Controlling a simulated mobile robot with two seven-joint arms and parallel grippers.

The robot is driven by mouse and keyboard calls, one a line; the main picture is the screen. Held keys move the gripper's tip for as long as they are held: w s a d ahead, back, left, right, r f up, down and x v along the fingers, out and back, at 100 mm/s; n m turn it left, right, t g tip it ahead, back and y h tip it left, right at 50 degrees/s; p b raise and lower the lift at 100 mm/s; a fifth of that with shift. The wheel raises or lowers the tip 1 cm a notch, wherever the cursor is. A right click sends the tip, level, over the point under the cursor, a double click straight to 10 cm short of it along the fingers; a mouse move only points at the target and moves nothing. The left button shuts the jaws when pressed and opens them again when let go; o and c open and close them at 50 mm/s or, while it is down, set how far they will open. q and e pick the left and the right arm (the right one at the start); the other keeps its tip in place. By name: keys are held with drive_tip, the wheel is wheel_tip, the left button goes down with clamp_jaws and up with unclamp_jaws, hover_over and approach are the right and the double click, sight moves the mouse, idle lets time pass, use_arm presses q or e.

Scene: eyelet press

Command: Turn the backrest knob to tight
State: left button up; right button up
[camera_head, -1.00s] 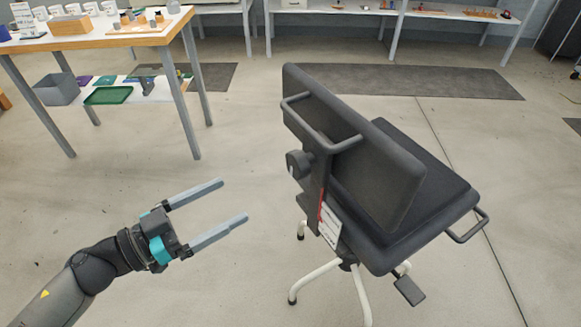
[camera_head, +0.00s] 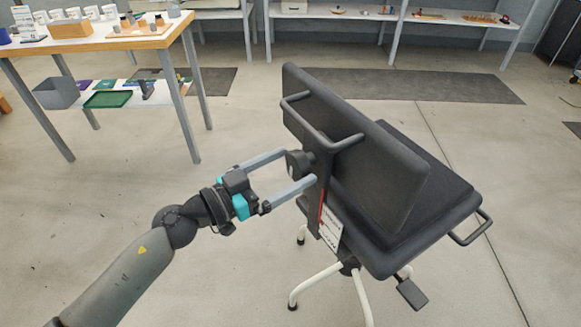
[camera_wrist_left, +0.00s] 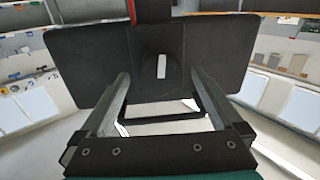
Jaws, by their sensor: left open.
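The black office chair stands in the middle right of the head view, its backrest (camera_head: 355,150) facing away from my left arm. The round dark backrest knob (camera_head: 295,163) sits on the back of the chair's upright. In the left wrist view the knob (camera_wrist_left: 161,85) shows a pale upright mark on its face. My left gripper (camera_head: 298,166) is open, with its two grey fingers reaching to either side of the knob. In the left wrist view the knob lies between and beyond the fingertips (camera_wrist_left: 158,82). Contact cannot be told. My right gripper is not in view.
A bar handle (camera_head: 345,143) sticks out of the backrest above the knob. A red and white label (camera_head: 330,226) hangs below it on the upright. A wooden-topped table (camera_head: 110,42) stands at the back left. The floor left of the chair is clear.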

use_arm(q)
drive_tip(key=shift+w+d, duration=0.2)
drive_tip(key=shift+d, duration=0.2)
drive_tip(key=c, duration=1.3)
